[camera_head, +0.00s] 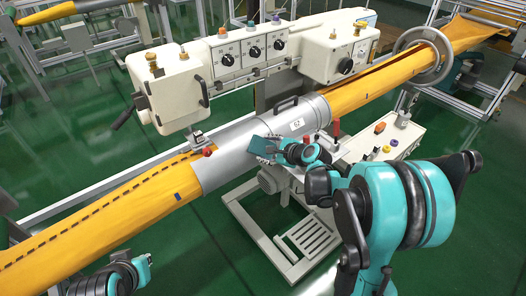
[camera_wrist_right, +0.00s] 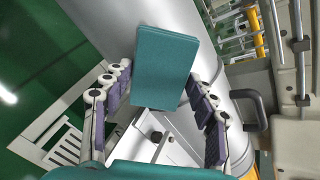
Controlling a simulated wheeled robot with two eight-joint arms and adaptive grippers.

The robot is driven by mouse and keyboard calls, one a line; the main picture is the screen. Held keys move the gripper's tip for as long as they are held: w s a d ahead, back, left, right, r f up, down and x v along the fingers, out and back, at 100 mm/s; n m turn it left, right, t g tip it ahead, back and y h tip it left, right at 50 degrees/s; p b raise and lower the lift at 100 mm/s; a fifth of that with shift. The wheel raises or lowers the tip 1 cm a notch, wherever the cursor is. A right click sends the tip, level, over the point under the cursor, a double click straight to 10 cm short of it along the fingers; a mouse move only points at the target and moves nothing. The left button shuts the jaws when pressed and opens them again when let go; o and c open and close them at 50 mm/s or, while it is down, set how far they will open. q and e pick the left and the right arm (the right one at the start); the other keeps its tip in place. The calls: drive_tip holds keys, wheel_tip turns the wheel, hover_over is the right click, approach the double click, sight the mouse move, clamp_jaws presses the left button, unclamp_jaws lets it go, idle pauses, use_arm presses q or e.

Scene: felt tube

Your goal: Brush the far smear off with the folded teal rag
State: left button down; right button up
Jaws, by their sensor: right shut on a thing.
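The folded teal rag (camera_head: 260,146) is a flat rectangular pad against or very near the front of the grey metal tube (camera_head: 235,150); contact is not clear. My right gripper (camera_head: 268,149) is shut on it, reaching in from the right. In the right wrist view the rag (camera_wrist_right: 166,62) stands out beyond the purple-padded fingers (camera_wrist_right: 160,84), with the grey tube (camera_wrist_right: 105,25) behind. I cannot make out a smear on the tube; the rag and gripper hide part of it. My left arm's end (camera_head: 118,274) shows at the lower left; its jaws are not clear.
A yellow felt tube (camera_head: 110,217) runs through the metal tube. A cream control box (camera_head: 250,50) with dials stands behind, and a black handle (camera_head: 287,103) sits on top. A handwheel (camera_head: 425,57) is at the right. A cart with coloured knobs (camera_head: 380,140) stands near my right arm.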

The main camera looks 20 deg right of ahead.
sight(256, 153)
drive_tip(key=shift+w+d+r, duration=0.1)
drive_tip(key=shift+w+d, duration=0.15)
drive_tip(key=shift+d, duration=0.55)
drive_tip(key=shift+w+d, duration=0.25)
drive_tip(key=shift+d, duration=0.55)
drive_tip(key=shift+s+a, duration=0.2)
drive_tip(key=shift+a, duration=0.5)
drive_tip(key=shift+s+a, duration=0.2)
drive_tip(key=shift+a, duration=0.5)
drive_tip(key=shift+s+a, duration=0.25)
drive_tip(key=shift+a, duration=0.45)
drive_tip(key=shift+s+a, duration=0.2)
drive_tip(key=shift+a, duration=0.5)
drive_tip(key=shift+s+a, duration=0.25)
drive_tip(key=shift+a, duration=0.45)
drive_tip(key=shift+s+a, duration=0.25)
drive_tip(key=shift+a, duration=0.45)
drive_tip(key=shift+s+a, duration=0.25)
drive_tip(key=shift+a, duration=0.4)
drive_tip(key=shift+s, duration=0.1)
drive_tip(key=shift+p+v, duration=1.35)
drive_tip(key=shift+v, duration=1.5)
drive_tip(key=shift+s+d, duration=0.1)
drive_tip(key=shift+d, duration=0.05)
